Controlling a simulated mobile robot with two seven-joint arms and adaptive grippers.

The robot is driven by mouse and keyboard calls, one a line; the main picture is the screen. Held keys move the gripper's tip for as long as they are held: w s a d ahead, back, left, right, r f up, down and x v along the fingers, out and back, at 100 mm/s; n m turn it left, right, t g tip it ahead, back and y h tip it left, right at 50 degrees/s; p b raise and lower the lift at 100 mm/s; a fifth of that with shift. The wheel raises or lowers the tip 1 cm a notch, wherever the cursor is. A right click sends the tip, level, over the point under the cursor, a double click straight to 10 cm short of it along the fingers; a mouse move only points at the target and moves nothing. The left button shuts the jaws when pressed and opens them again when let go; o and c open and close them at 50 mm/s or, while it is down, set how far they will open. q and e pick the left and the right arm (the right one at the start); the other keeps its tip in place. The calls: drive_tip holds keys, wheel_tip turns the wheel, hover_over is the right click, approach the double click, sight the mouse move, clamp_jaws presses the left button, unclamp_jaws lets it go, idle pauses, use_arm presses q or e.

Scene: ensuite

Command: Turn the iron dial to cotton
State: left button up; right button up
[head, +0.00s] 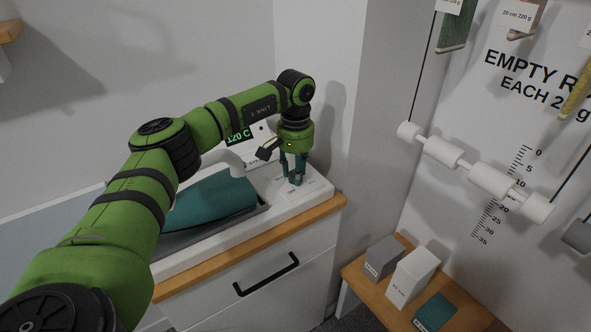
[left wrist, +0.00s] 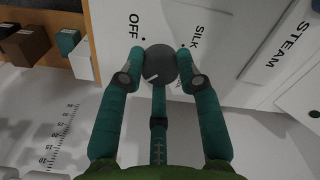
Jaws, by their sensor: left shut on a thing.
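The iron's dial (left wrist: 162,62) is a round dark grey knob with a short white mark on its lower left part in the left wrist view. The panel (left wrist: 225,28) around it shows the words OFF, SILK and STEAM, with small dots near the dial by OFF and SILK. I see no word COTTON. My left gripper (head: 295,180) points down at the right end of the white unit. In the left wrist view its teal fingers (left wrist: 158,64) are shut on the dial from both sides. The dial is hidden in the head view. My right gripper is not in view.
A teal iron-shaped body (head: 212,198) lies left of the gripper on the white unit. A display (head: 238,136) behind my arm reads 120 C. A low wooden table (head: 395,310) with several blocks stands at right, below hanging white rollers (head: 488,179).

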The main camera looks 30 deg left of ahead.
use_arm(q)
drive_tip(key=o, duration=1.1)
drive_tip(key=shift+o, duration=0.2)
wheel_tip(320, 180, up, 12)
